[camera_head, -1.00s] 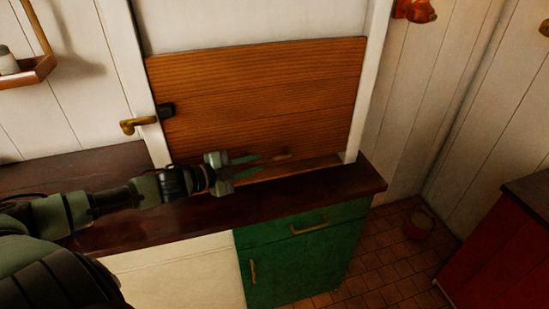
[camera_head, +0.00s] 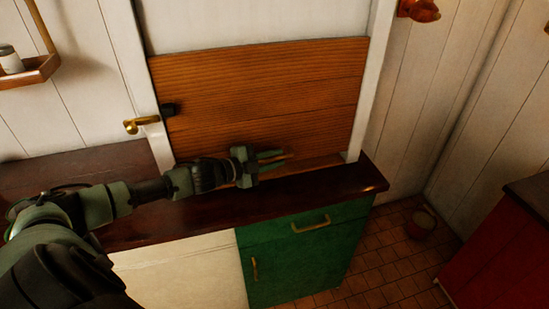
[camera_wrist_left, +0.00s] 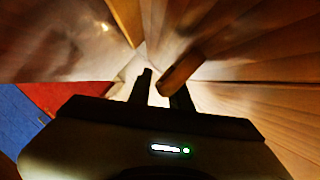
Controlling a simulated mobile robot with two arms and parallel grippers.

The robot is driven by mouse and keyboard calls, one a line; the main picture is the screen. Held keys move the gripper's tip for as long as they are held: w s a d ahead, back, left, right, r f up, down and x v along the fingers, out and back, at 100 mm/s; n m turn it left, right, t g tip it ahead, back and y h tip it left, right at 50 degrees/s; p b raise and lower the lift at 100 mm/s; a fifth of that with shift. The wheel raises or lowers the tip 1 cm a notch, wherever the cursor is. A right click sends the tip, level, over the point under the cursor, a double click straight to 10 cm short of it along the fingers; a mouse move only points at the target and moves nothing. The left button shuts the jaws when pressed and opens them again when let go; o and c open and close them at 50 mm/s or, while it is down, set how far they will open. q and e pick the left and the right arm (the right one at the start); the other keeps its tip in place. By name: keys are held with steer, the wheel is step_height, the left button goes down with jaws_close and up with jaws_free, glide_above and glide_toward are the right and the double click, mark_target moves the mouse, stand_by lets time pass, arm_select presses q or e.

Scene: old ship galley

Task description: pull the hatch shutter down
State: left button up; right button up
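The hatch shutter (camera_head: 260,95) is a panel of orange-brown wooden boards between white side posts. Its lower edge is close above the counter, partly hidden by my left gripper. A small handle (camera_head: 284,157) sticks out low on the shutter. My left gripper (camera_head: 272,160) is at this handle, its two fingers apart, pointing right. In the left wrist view the fingers (camera_wrist_left: 162,88) show a gap, and the handle (camera_wrist_left: 182,74) appears at the right finger. I cannot tell whether they touch. My right gripper is not in view.
A dark wooden counter (camera_head: 330,188) runs below the shutter, over a green cabinet (camera_head: 305,250). A brass lever (camera_head: 140,124) sits on the left post. A wall shelf (camera_head: 35,72) holds a jar. A red cabinet (camera_head: 505,250) stands at the right.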

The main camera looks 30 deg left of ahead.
arm_select(q)
jaws_close()
steer(key=shift+f, duration=0.1)
stand_by(1.2)
